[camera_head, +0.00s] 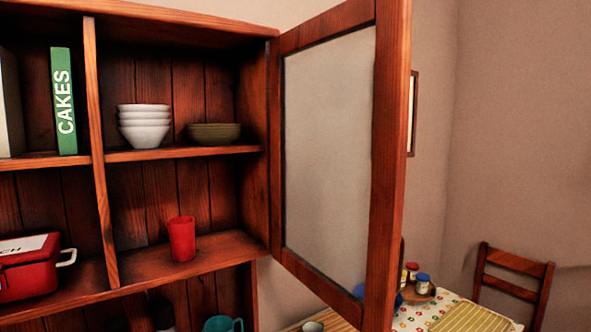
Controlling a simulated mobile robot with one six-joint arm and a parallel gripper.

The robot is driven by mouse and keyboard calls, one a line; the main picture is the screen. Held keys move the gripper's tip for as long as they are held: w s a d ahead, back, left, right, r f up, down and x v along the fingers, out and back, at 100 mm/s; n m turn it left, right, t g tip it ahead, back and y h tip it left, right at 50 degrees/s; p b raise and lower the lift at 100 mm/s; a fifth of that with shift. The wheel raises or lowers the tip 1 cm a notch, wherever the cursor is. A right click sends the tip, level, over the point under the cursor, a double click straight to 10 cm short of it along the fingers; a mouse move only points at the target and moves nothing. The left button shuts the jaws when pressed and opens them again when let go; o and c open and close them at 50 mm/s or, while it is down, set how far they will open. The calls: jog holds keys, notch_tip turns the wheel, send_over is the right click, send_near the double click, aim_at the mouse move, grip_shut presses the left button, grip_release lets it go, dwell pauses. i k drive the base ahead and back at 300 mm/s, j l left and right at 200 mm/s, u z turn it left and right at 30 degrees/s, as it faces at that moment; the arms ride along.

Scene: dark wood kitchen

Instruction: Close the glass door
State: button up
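The glass door (328,150) has a reddish-brown wooden frame around one large pane. It is hinged on the right side of the wooden cabinet (190,262) and stands wide open, swung out toward me and to the right. Its free edge (392,170) is the part nearest me. No handle can be made out on it. The cabinet's shelves are exposed. My gripper is not in view.
The shelves hold white bowls (144,126), an olive bowl (214,133), a red cup (181,239), a green book (64,101) and a red box (32,267). A table (408,318) with jars and a chair (513,274) stand behind the door at right.

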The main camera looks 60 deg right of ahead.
aim_at(392, 20)
jog(key=k+l, duration=0.35)
jog(key=l, duration=0.15)
jog(key=k+l, duration=0.35)
jog(key=l, duration=0.15)
jog(key=k+l, duration=0.35)
jog(key=l, duration=0.55)
jog(key=i+l, duration=0.1)
jog(key=l, duration=0.3)
